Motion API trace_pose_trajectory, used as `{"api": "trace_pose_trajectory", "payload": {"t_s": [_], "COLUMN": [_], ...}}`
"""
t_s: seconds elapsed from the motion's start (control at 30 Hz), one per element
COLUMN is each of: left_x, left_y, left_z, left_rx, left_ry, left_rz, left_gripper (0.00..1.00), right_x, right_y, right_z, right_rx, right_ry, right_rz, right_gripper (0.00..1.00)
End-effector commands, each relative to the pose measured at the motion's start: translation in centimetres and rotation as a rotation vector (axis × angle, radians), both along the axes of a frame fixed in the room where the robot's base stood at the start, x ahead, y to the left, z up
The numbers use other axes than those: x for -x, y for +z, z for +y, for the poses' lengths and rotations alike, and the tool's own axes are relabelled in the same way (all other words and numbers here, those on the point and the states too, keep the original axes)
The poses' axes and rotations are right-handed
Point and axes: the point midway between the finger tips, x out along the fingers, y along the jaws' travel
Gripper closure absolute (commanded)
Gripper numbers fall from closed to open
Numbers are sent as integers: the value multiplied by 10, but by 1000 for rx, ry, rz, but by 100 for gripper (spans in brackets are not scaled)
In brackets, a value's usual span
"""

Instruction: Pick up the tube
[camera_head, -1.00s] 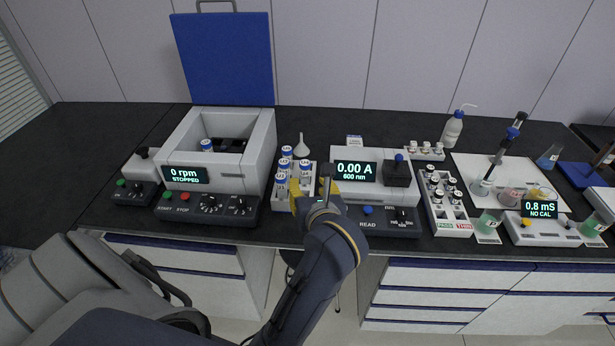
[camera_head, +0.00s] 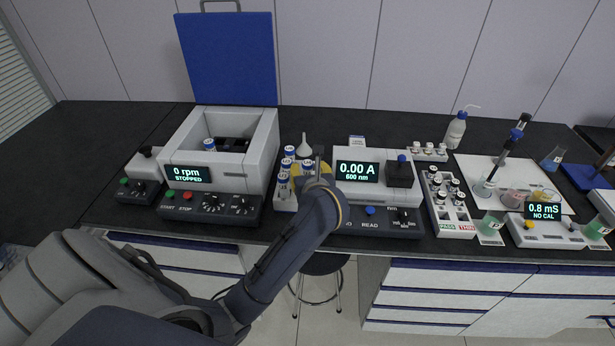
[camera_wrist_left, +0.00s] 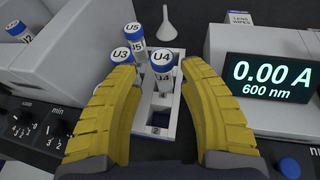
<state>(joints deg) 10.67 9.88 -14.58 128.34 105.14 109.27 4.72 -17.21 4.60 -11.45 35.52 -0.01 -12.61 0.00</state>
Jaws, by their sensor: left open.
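Several blue-capped white tubes stand upright in a white rack (camera_wrist_left: 175,125). In the left wrist view, the tube labelled U4 (camera_wrist_left: 162,76) stands between the yellow fingers of my open left gripper (camera_wrist_left: 158,68), with no clear grip on it. Tube U5 (camera_wrist_left: 137,50) is behind it to the left. Tube U3 (camera_wrist_left: 121,55) is at the left finger, which partly hides it. Another tube (camera_head: 209,145) sits in the open centrifuge. My right gripper is not in view.
The centrifuge (camera_head: 222,182) with its raised blue lid stands left of the rack. The photometer (camera_head: 357,172) reading 0.00 A is close on the right. A white funnel (camera_wrist_left: 168,25) stands behind the rack. A vial rack (camera_head: 456,226) is further right.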

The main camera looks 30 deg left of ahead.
Motion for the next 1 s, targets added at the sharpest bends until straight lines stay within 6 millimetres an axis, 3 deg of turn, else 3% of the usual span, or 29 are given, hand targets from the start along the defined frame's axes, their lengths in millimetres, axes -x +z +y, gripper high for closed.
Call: {"api": "trace_pose_trajectory", "payload": {"t_s": [0.5,0.9,1.0], "left_x": [-35,-40,-40], "left_y": [-17,-20,-20], "left_z": [26,29,29], "left_rx": [-3,-1,-1], "left_ry": [0,0,0], "left_rz": [0,-2,-2], "left_gripper": [59,57,69], "right_x": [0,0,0], "right_y": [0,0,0], "right_z": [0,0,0], "right_rx": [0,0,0], "right_ry": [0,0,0], "right_rz": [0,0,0], "right_gripper": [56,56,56]}}
